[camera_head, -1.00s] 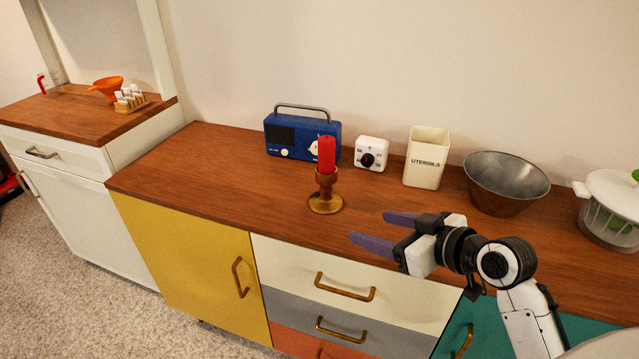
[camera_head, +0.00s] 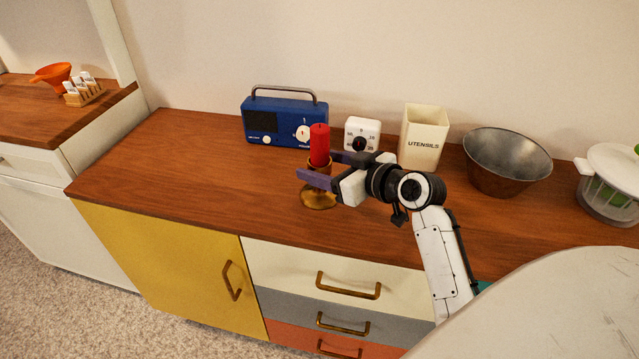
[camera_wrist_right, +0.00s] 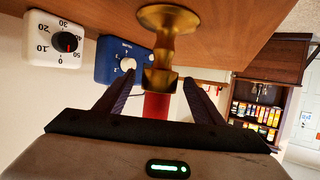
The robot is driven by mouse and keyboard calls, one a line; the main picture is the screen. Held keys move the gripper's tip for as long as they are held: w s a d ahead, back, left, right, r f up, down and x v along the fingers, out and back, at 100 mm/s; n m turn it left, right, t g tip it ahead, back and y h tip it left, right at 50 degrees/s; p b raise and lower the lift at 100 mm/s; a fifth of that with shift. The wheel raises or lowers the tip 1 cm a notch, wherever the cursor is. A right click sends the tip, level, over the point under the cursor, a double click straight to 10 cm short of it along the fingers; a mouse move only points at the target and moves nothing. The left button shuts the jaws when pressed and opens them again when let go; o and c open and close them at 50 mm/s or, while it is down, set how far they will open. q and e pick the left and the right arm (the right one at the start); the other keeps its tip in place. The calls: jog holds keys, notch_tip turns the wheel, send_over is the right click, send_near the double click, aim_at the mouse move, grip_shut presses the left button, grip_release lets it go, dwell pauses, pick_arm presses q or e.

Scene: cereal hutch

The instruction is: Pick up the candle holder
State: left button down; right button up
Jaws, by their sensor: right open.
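The brass candle holder (camera_head: 318,198) stands upright on the wooden counter with a red candle (camera_head: 319,146) in it. My right gripper (camera_head: 316,167) is at the holder's upper part, its purple fingers open on either side of it. In the right wrist view the picture is turned over: the holder (camera_wrist_right: 168,40) hangs from the counter at the top, and its cup and the candle (camera_wrist_right: 157,105) lie between the two open fingers (camera_wrist_right: 157,88). I see a gap on each side there. The fingers hide part of the holder in the head view. My left gripper is not in view.
A blue radio (camera_head: 285,120) and a white timer (camera_head: 362,134) stand behind the holder. A cream utensils container (camera_head: 423,137), a metal bowl (camera_head: 507,162) and a white-lidded spinner (camera_head: 609,185) stand to the right. The counter's left part (camera_head: 165,165) is clear.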

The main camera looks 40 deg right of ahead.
jog(key=shift+w+f, duration=0.25)
jog(key=shift+w, duration=0.45)
grip_shut()
jog(key=shift+r, duration=0.1)
